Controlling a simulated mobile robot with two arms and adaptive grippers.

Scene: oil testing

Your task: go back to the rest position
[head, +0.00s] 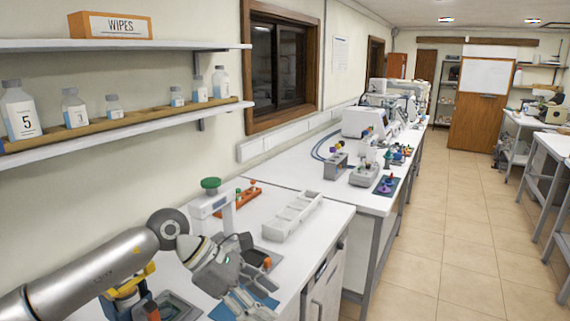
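My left arm comes in from the lower left over the near white bench (330,222). My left gripper (262,277) is over the bench, and its fingers overlap the dark and blue items behind and below them. I cannot tell whether it is open or shut, or whether it holds anything. My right gripper is not in view.
A white compartment tray (292,216), an orange rack (236,200) and a green-topped device (211,192) stand near the arm. Shelves with numbered bottles (20,112) and a wipes box (112,25) hang above left. Tiled floor (450,230) is clear at right.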

